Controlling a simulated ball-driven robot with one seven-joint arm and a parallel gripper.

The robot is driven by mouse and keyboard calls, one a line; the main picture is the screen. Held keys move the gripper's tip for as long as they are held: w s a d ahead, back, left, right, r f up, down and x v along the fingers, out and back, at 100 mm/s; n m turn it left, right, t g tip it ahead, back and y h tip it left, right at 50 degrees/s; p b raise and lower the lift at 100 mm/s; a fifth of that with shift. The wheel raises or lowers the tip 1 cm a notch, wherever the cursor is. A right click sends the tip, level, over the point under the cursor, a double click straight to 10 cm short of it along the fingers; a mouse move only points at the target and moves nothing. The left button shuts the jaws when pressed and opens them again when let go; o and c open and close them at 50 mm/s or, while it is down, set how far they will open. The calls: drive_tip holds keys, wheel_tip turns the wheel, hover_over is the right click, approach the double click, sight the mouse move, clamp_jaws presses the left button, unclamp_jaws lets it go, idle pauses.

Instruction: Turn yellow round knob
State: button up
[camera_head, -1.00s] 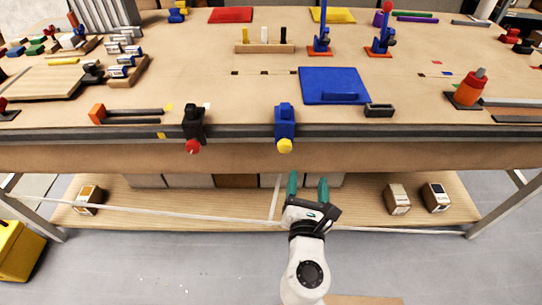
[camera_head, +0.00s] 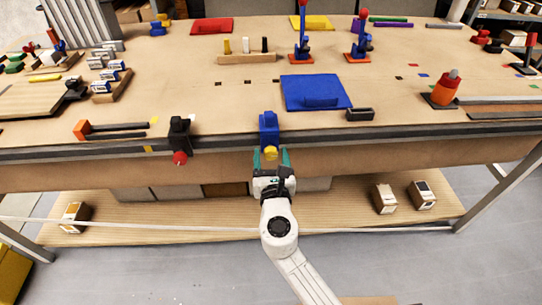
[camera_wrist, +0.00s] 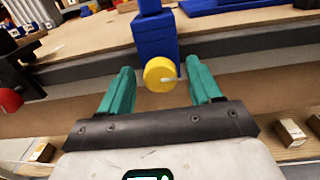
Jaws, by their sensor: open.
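The yellow round knob (camera_head: 271,153) sits on the front of a blue block (camera_head: 269,128) clamped at the table's front edge. In the wrist view the knob (camera_wrist: 159,74) faces me, with a small pale pointer on it, below the blue block (camera_wrist: 155,34). My gripper (camera_head: 271,158) is open at the knob. In the wrist view its two teal fingers (camera_wrist: 158,85) stand left and right of the knob, with a gap on each side. I cannot tell how far the fingertips reach past the knob's face.
A black block with a red round knob (camera_head: 180,158) is on the same edge to the left. A blue panel with a handle (camera_head: 312,92) lies behind the blue block. A wooden lower shelf (camera_head: 330,212) with boxes runs beneath the table.

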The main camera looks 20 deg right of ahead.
drive_tip(key=shift+w, duration=0.15)
drive_tip(key=shift+c, duration=0.2)
drive_tip(key=c, duration=1)
